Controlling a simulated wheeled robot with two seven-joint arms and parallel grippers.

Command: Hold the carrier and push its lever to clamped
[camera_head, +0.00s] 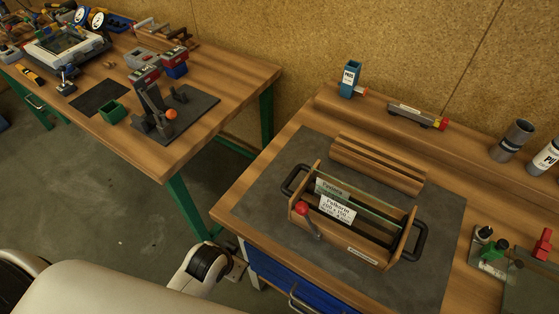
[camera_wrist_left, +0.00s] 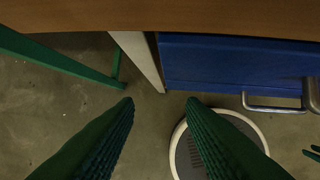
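The carrier (camera_head: 345,238) is a wooden frame with black handles at both ends, standing on the dark mat of the right bench. Panes with white labels stand inside it. Its lever (camera_head: 309,224) has a red knob and leans up and left at the near side. My left gripper (camera_wrist_left: 160,101) is open and empty, low in front of the bench in the left wrist view, apart from the carrier. Neither gripper shows in the head view. Small green finger-like tips (camera_wrist_left: 313,152) at the wrist view's right edge may be my right gripper; its opening is unclear.
A grooved wooden block (camera_head: 378,163) stands behind the carrier on the mat (camera_head: 262,205). A green-and-red fixture (camera_head: 492,252) is to its right. The blue drawer (camera_wrist_left: 225,62) with a metal handle is under the bench edge. Another bench with tools stands left across a gap.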

